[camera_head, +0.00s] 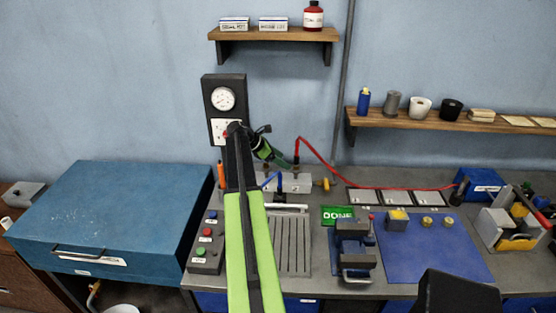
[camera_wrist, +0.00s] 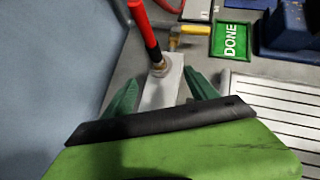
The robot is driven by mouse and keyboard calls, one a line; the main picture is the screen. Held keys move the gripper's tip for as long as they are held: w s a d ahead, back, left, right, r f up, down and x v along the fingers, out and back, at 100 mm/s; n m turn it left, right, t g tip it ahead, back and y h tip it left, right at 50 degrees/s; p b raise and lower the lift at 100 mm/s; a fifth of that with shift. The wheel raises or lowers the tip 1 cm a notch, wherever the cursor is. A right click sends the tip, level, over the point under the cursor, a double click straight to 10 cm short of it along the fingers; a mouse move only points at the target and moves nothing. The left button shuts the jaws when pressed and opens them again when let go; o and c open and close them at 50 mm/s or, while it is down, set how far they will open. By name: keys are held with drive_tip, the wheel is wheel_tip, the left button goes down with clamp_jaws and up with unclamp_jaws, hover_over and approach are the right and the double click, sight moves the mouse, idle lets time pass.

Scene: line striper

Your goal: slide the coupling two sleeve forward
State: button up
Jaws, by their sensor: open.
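A pale metal manifold block (camera_head: 290,184) stands on the bench against the wall and carries a red-hose coupling and a blue-hose coupling (camera_head: 279,186). No number is readable on either coupling, so I cannot tell which is coupling two. In the head view my gripper (camera_head: 278,158) is just left of the red hose, and my arm hides part of the block.
A yellow-handled valve (camera_wrist: 186,32) is at the block's far end. A green DONE plate (camera_head: 337,215), a slotted plate (camera_head: 293,245) and a vise (camera_head: 354,250) lie right. A button box (camera_head: 206,240) and blue case (camera_head: 110,220) are left. The wall is close behind.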

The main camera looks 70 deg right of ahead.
sight(294, 166)
drive_tip(key=b+x, duration=0.5)
drive_tip(key=x, duration=0.3)
drive_tip(key=shift+w+a+f, duration=0.1)
drive_tip(key=shift+w+f, duration=0.05)
drive_tip(key=shift+w, duration=0.05)
drive_tip(key=shift+s+d+f+b, duration=0.3)
drive_tip(key=shift+s+d+b, duration=0.05)
drive_tip(key=shift+b, duration=0.15)
drive_tip(key=c, duration=1.4)
drive_tip(key=shift+o, duration=0.2)
drive_tip(key=shift+r, duration=0.1)
drive_tip(key=shift+r+p, duration=0.35)
drive_tip(key=shift+p, duration=0.1)
drive_tip(key=o, duration=1.5)
